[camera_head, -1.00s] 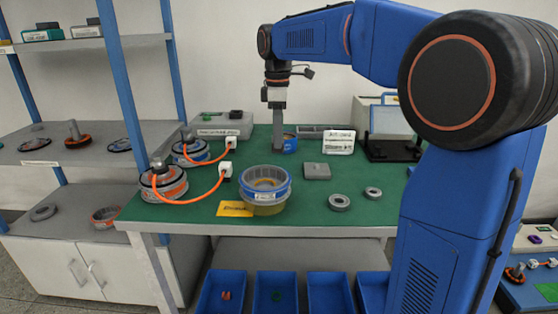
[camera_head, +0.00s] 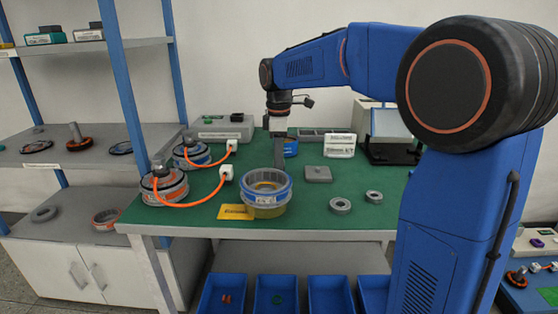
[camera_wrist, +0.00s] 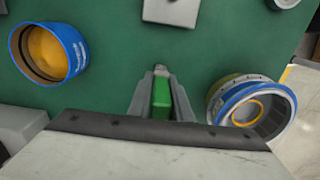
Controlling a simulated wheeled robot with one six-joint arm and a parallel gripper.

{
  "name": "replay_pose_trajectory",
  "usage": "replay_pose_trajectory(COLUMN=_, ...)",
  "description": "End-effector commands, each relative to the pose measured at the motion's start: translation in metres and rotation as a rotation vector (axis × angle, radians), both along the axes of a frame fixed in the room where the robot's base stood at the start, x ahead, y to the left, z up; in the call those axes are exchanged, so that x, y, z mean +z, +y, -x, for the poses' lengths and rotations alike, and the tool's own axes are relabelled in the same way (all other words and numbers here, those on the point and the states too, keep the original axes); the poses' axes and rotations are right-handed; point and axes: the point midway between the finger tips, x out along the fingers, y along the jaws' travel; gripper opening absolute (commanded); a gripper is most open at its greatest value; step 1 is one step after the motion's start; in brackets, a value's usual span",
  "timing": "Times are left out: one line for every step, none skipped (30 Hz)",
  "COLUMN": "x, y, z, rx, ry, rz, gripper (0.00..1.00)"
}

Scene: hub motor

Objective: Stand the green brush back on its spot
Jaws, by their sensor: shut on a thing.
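The green brush (camera_wrist: 161,98) shows in the wrist view between the two fingers of my gripper (camera_wrist: 160,75), which is shut on it. A small grey tip sticks out beyond the fingertips. I cannot make out the brush in the head view. The brush's spot cannot be told for certain, nor whether the brush touches the table.
A grey block (camera_head: 318,174), two grey rings (camera_head: 340,205), a yellow card (camera_head: 235,212) and motors with orange cables (camera_head: 163,186) also occupy the table.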

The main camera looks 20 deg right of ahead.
Motion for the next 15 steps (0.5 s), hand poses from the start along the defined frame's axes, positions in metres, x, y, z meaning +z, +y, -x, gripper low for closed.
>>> replay_pose_trajectory(x=-0.0015, y=0.0, z=0.0001, rx=0.0, ry=0.001, rz=0.0, gripper=0.0)
replay_pose_trajectory(x=-0.0012, y=0.0, z=0.0, rx=0.0, ry=0.0, rz=0.0, gripper=0.25)
replay_pose_trajectory(x=-0.0011, y=0.0, z=0.0, rx=0.0, ry=0.0, rz=0.0, gripper=0.35)
replay_pose_trajectory(x=-0.001, y=0.0, z=0.0, rx=0.0, ry=0.0, rz=0.0, gripper=0.37)
replay_pose_trajectory(x=-0.001, y=0.0, z=0.0, rx=0.0, ry=0.0, rz=0.0, gripper=0.37)
replay_pose_trajectory(x=-0.001, y=0.0, z=0.0, rx=0.0, ry=0.0, rz=0.0, gripper=0.37)
replay_pose_trajectory(x=-0.0009, y=0.0, z=0.0, rx=0.0, ry=0.0, rz=0.0, gripper=0.37)
replay_pose_trajectory(x=-0.0009, y=0.0, z=0.0, rx=0.0, ry=0.0, rz=0.0, gripper=0.37)
replay_pose_trajectory(x=-0.0009, y=0.0, z=0.0, rx=0.0, ry=0.0, rz=0.0, gripper=0.37)
replay_pose_trajectory(x=-0.0009, y=0.0, z=0.0, rx=0.0, ry=0.0, rz=0.0, gripper=0.37)
replay_pose_trajectory(x=-0.0008, y=0.0, z=0.0, rx=0.0, ry=0.0, rz=0.0, gripper=0.37)
replay_pose_trajectory(x=-0.0005, y=0.0, z=0.0, rx=0.0, ry=0.0, rz=0.0, gripper=0.37)
replay_pose_trajectory(x=0.0002, y=0.0, z=0.0, rx=0.0, ry=0.0, rz=0.0, gripper=0.37)
replay_pose_trajectory(x=0.0014, y=0.0, z=-0.0001, rx=0.0, ry=0.0, rz=0.0, gripper=0.37)
replay_pose_trajectory(x=0.0038, y=0.0001, z=-0.0001, rx=0.0, ry=0.0, rz=0.0, gripper=0.37)
